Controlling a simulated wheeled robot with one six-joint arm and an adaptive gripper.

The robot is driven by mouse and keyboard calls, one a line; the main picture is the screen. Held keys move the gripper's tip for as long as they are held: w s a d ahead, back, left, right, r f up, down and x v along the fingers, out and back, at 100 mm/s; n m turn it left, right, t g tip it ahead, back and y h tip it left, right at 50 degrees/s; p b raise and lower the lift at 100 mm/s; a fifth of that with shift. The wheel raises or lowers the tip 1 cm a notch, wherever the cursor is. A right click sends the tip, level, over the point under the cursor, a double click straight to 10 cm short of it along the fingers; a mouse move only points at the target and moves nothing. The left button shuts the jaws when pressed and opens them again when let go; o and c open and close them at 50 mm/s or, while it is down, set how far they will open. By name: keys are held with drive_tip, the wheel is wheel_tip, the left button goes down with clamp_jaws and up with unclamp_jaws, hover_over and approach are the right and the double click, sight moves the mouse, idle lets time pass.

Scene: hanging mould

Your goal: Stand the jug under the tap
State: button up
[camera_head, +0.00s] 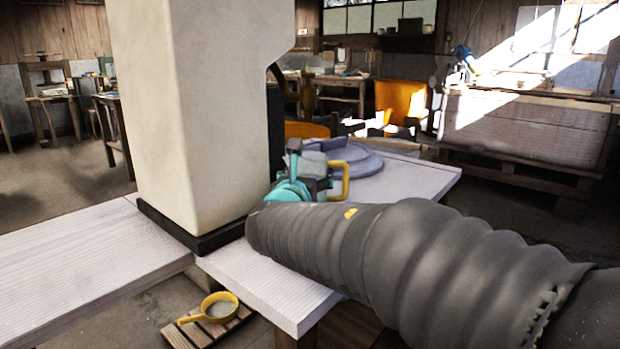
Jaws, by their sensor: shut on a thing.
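My gripper (315,168), teal and dark grey, is beyond the end of my thick ribbed arm, low over the pale table. It is shut at a yellow looped handle (341,180), which I take to be part of the jug. The jug's body is mostly hidden behind my gripper and arm, so I cannot tell whether it is upright or touching the table. A dark curved fitting (276,76) sticks out at the right side of the pale pillar, partly hidden; it may be the tap. I cannot see its outlet clearly.
The tall pale pillar (195,100) on a black base stands left of my gripper. A round blue-grey disc (362,166) lies on the pale table (415,182) behind it. A yellow pan (220,306) sits on a slatted board (195,330) below the table's front edge.

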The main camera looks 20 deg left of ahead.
drive_tip(key=shift+f, duration=0.15)
drive_tip(key=o, duration=0.9)
